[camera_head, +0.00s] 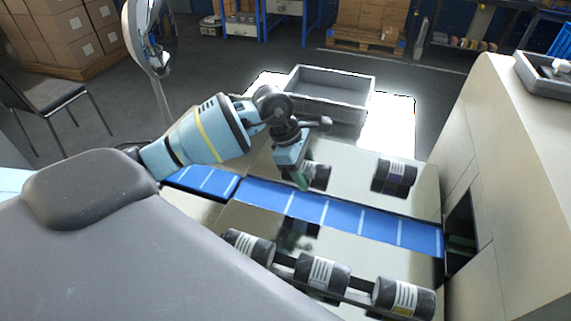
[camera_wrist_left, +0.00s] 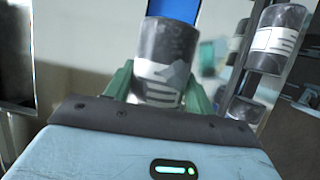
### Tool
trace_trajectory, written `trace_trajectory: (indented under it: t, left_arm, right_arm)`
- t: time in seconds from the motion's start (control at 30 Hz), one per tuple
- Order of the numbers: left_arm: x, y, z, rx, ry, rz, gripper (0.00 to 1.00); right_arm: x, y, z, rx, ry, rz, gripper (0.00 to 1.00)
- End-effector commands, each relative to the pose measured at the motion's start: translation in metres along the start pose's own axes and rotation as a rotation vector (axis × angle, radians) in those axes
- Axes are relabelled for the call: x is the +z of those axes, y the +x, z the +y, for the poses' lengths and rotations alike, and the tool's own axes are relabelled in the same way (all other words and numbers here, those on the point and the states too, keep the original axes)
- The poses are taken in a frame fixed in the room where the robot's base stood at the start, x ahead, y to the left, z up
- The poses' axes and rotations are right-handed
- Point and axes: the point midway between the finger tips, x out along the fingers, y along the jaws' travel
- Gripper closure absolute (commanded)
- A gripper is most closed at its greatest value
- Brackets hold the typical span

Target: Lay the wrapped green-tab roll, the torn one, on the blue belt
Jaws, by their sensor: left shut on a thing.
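My left gripper (camera_head: 306,178) is above the steel table, just behind the blue belt (camera_head: 345,217). In the left wrist view its green fingers (camera_wrist_left: 165,85) are shut on a dark roll (camera_wrist_left: 165,52) with a pale wrapper whose edge looks jagged, as if torn. This roll shows in the head view (camera_head: 320,178), partly hidden by the gripper. I cannot make out a green tab on it. The blue belt also shows beyond the roll in the left wrist view (camera_wrist_left: 175,8). My right gripper is not in view.
Three wrapped rolls (camera_head: 248,247) (camera_head: 322,272) (camera_head: 403,298) lie in a row in front of the belt. Another dark roll (camera_head: 394,177) lies behind it. A grey crate (camera_head: 332,103) stands at the back. The belt's middle is clear; a beige machine housing (camera_head: 510,190) bounds its right end.

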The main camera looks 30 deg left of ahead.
Motion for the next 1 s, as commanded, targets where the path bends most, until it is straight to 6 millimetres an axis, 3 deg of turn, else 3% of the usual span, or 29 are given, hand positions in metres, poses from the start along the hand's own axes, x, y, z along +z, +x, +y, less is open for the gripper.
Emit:
trace_trajectory:
  t: [0.1,0.47,1.0]
  left_arm:
    - [0.007,-0.003,-0.002,-0.003,-0.001,-0.001,0.79]
    - [0.004,0.005,-0.003,-0.010,-0.004,0.001,0.79]
    - [-0.018,0.057,-0.008,-0.014,-0.005,0.002,0.79]
  right_arm:
    - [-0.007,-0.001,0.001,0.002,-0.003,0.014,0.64]
    - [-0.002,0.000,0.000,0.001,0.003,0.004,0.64]
    - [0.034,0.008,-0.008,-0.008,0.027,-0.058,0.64]
